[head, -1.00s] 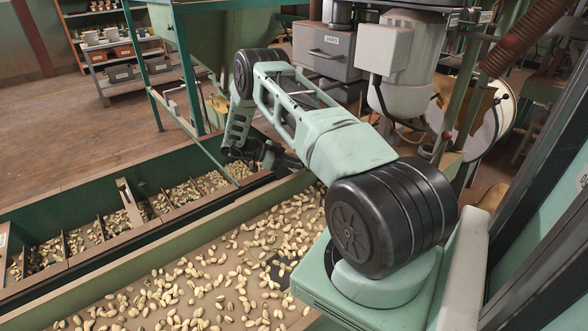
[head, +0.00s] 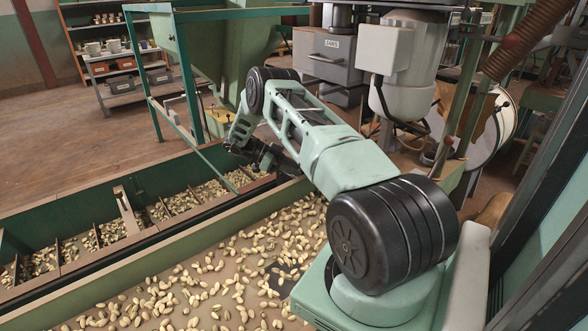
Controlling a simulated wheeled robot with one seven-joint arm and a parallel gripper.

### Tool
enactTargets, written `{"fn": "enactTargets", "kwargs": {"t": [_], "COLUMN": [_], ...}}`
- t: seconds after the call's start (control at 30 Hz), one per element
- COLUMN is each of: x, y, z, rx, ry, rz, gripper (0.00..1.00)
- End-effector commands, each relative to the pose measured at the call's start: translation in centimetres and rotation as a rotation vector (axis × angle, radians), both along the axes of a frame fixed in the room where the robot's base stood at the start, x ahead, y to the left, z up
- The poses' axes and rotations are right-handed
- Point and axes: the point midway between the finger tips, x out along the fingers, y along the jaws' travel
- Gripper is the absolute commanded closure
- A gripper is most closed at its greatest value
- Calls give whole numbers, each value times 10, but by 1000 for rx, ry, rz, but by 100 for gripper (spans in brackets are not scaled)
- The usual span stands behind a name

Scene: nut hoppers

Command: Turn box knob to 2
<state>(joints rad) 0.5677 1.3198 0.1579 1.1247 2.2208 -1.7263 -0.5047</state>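No knob with a readable 2 shows in the head view. A small yellow box (head: 218,121) stands behind my wrist, beside the green frame. Its face is small and partly hidden, and I cannot tell whether it carries a knob. My gripper (head: 272,157) is a small dark shape at the end of my arm, above the far end of the nut trough. It appears in front of and to the right of the yellow box. Its fingers are too small and dark to tell open from shut.
A long trough with scattered nuts (head: 235,270) runs below my arm. A green divided bin (head: 70,215) lies to its left. The floor at left is clear.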

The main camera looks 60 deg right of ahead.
Motion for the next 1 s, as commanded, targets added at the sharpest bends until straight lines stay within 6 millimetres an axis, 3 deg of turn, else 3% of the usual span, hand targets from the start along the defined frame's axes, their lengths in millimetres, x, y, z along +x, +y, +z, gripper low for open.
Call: {"fn": "enactTargets", "kwargs": {"t": [0.47, 0.8, 1.0], "x": [8, 65, 87], "y": [3, 27, 36], "z": [3, 26, 38], "rx": [-2, -2, -5], "ry": [-2, -5, 2], "rz": [2, 1, -2], "gripper": [55, 55, 55]}}
